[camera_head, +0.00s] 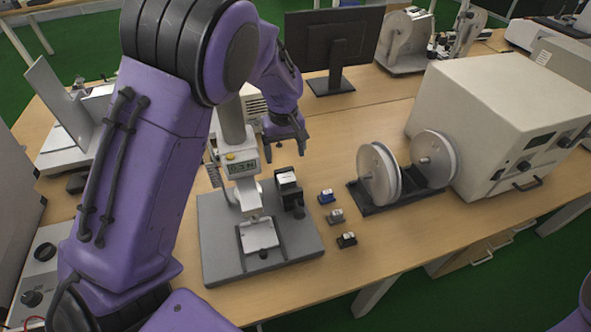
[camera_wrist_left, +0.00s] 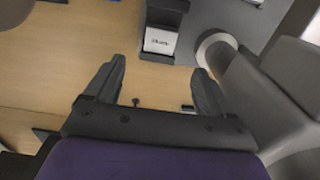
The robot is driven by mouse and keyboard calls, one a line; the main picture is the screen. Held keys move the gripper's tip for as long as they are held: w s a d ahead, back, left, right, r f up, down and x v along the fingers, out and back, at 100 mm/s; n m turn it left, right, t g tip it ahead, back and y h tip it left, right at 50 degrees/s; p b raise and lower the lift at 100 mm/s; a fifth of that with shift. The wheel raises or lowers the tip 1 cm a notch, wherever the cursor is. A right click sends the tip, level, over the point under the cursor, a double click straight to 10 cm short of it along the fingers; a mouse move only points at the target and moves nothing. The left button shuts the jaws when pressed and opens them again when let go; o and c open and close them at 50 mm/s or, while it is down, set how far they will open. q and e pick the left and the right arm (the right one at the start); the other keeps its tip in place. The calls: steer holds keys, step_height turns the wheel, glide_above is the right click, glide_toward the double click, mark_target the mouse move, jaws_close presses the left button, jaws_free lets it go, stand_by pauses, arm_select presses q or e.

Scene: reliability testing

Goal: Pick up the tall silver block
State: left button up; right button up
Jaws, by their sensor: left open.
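I cannot tell for sure which thing is the tall silver block. A small grey block (camera_head: 335,217) with a pale top lies on the table right of the test stand, between a blue block (camera_head: 326,197) and a black block (camera_head: 347,240). A dark upright holder (camera_head: 288,189) with a white-labelled face stands on the stand's base, and it shows in the left wrist view (camera_wrist_left: 160,45). My left gripper (camera_head: 287,144) is open and empty, above and behind this holder. In the left wrist view its fingers (camera_wrist_left: 160,72) are apart with bare table between them. My right gripper is out of view.
The test stand (camera_head: 306,240) has a display head (camera_head: 241,169) and a column close to my left arm. A rack with white reels (camera_head: 381,174) and a large beige machine (camera_head: 497,115) stand to the right. A monitor (camera_head: 333,42) stands behind. The front right table is clear.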

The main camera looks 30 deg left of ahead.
mark_target(286, 178)
arm_select(q)
steer(key=f, duration=0.2)
steer(key=s+f, duration=0.1)
steer(key=shift+s+d+f, duration=0.1)
steer(key=shift+s+f, duration=0.05)
steer(key=shift+f, duration=0.25)
steer(key=f, duration=0.2)
steer(key=w+f+p, duration=0.1)
steer(key=f, duration=0.2)
steer(key=shift+w+d+f, duration=0.1)
steer(key=shift+d+f, duration=0.05)
steer(key=shift+f, duration=0.35)
steer(key=c, duration=1.2)
